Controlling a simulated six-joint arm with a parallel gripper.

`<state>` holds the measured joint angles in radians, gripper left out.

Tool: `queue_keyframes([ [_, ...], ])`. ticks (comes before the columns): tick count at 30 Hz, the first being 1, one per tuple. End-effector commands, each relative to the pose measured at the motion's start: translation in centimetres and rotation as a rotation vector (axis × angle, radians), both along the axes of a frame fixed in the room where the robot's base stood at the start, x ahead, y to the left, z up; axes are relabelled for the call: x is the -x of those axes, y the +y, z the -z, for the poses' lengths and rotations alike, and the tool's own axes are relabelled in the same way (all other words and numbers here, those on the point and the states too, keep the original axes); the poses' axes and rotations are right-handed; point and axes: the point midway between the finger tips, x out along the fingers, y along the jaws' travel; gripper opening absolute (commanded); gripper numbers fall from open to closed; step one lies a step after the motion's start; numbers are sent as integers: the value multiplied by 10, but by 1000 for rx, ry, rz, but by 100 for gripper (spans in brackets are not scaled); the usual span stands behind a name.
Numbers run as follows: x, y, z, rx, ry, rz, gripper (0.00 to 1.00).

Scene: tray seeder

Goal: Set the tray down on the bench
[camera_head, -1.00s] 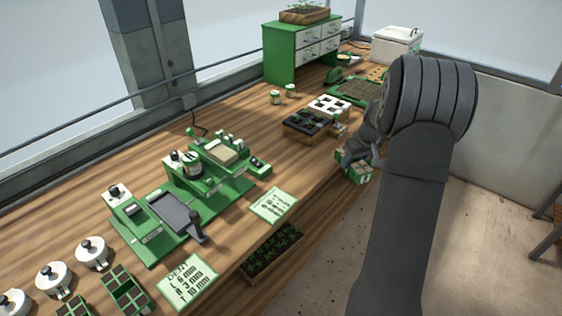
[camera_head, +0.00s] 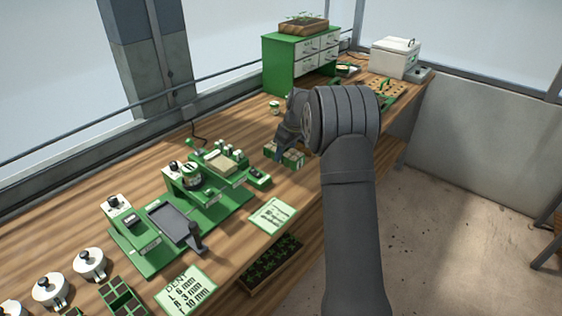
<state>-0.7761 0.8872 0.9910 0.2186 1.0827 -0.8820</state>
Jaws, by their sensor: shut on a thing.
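My gripper (camera_head: 281,147) is in the middle of the head view, shut on a small green tray (camera_head: 293,159). The tray shows brownish cells on top. It is over the wooden bench (camera_head: 310,185), close behind the front edge. Whether its underside touches the bench or hangs a little above it, I cannot tell. My wrist and forearm hide the bench behind and to the right of the tray.
A green seeder machine (camera_head: 205,203) stands left of the tray. A card (camera_head: 271,215) lies near the front edge. A green drawer cabinet (camera_head: 283,66) and a white box (camera_head: 395,58) stand at the back. Bare wood shows between the tray and the card.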

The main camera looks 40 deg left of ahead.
Motion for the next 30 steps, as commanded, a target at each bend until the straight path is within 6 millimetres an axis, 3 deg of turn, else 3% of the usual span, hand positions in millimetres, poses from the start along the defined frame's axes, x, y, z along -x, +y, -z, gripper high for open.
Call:
queue_keyframes([
  [3, 3, 13, 7, -1, -1, 0, 26],
  [8, 4, 16, 15, -1, -1, 1, 26],
  [15, 4, 15, 48, -1, 1, 2, 26],
  [26, 4, 15, 52, -3, -1, 1, 26],
  [27, 4, 15, 52, -2, -1, 1, 56],
  [30, 4, 15, 52, -2, -1, 1, 74],
])
